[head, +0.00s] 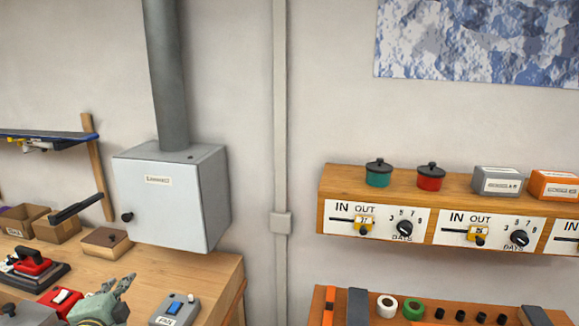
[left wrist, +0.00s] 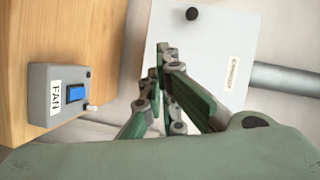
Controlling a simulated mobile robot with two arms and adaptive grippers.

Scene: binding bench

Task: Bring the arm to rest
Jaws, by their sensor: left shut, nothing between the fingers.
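My left gripper (head: 124,284) shows at the bottom left of the head view, over the wooden bench (head: 225,275). Its green fingers are shut with nothing between them. It also shows in the left wrist view (left wrist: 166,52), where the fingers reach toward the grey wall cabinet (left wrist: 205,35) and its door. The grey fan box (head: 175,309) with a blue switch is just right of the gripper in the head view. It also shows in the left wrist view (left wrist: 58,95), left of the fingers and apart from them. My right gripper is not in view.
The cabinet (head: 165,200) hangs over the bench's back. A wooden shelf (head: 450,185) with pots and dial panels is at right.

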